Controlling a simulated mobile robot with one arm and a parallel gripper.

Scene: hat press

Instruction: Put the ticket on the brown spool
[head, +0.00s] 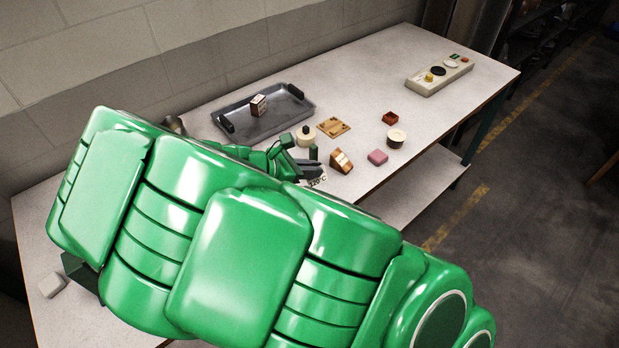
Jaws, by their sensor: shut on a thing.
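My gripper (309,163) is at the middle of the table, mostly behind my large green arm. It is shut on the ticket (318,182), a small white card with dark print reading like "220°C", partly hidden by my arm. The brown spool (396,138), a short round piece with a cream top and a dark brown side, stands upright on the table to the right of my gripper and apart from it. The ticket is not on the spool.
A brown wedge-shaped block (341,161) and a pink block (377,157) lie between gripper and spool. A red-brown block (390,118), tan card (334,127) and cream knobbed piece (306,136) are nearby. A grey tray (290,122) holds a small box. A control panel (440,76) sits far right.

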